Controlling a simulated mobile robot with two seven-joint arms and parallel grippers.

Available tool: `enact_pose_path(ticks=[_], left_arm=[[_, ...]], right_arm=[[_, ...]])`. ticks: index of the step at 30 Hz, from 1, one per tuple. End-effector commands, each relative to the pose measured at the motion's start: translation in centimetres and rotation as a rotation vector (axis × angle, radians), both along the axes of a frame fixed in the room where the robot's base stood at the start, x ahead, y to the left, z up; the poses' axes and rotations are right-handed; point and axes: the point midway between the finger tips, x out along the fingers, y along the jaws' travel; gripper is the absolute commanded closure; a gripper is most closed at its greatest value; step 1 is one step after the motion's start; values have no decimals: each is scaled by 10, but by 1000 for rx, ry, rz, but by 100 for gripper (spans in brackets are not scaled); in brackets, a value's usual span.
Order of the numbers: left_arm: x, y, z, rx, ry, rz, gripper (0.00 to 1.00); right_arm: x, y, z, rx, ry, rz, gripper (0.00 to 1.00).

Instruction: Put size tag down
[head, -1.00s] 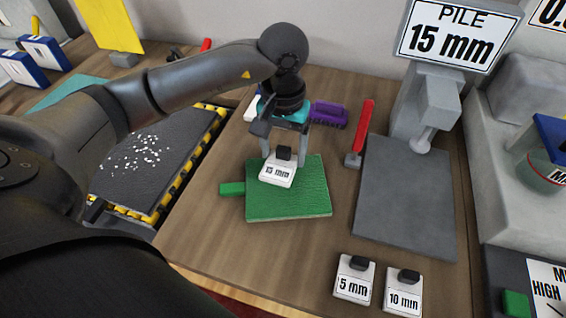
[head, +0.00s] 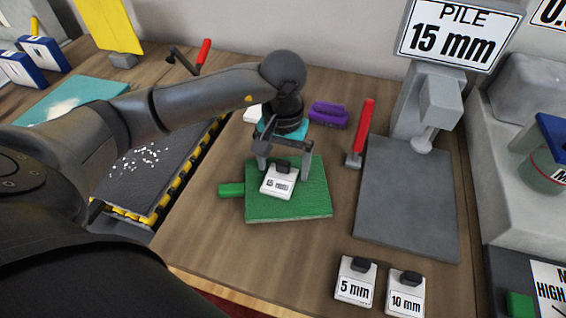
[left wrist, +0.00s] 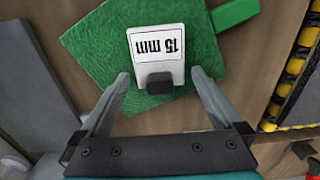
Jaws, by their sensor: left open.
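The white size tag (head: 278,182) marked 15 mm, with a black knob, lies on the green mat (head: 300,205) with a side handle. In the left wrist view the tag (left wrist: 157,48) lies flat on the mat (left wrist: 95,45), its black knob toward my gripper. My left gripper (head: 281,172) is open at the tag's knob end. Its fingers (left wrist: 160,82) stand apart on both sides of the knob, with gaps to it. My right gripper is in neither view.
Tags marked 5 mm (head: 355,283) and 10 mm (head: 404,292) lie at the front. A grey gauge with a flat plate (head: 405,200) and a PILE 15 mm sign (head: 458,35) stands right. A red-handled tool (head: 362,130) and purple brush (head: 328,114) are behind. A yellow-black edged belt (head: 150,165) lies left.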

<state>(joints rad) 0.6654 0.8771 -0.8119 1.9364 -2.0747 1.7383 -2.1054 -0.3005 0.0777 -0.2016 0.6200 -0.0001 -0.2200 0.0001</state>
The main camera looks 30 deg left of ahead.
Motion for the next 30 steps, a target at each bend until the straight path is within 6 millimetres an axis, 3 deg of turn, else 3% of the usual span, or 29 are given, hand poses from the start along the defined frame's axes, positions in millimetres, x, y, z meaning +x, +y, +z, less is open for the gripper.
enact_pose_path(ticks=[8, 21, 30], left_arm=[[0, 0, 4, 0, 2, 0, 0], [1, 0, 95, -1, -4, 0, 0], [0, 0, 123, 0, 0, 1, 0]], right_arm=[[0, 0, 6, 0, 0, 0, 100], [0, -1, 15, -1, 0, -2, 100], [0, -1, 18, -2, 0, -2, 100]])
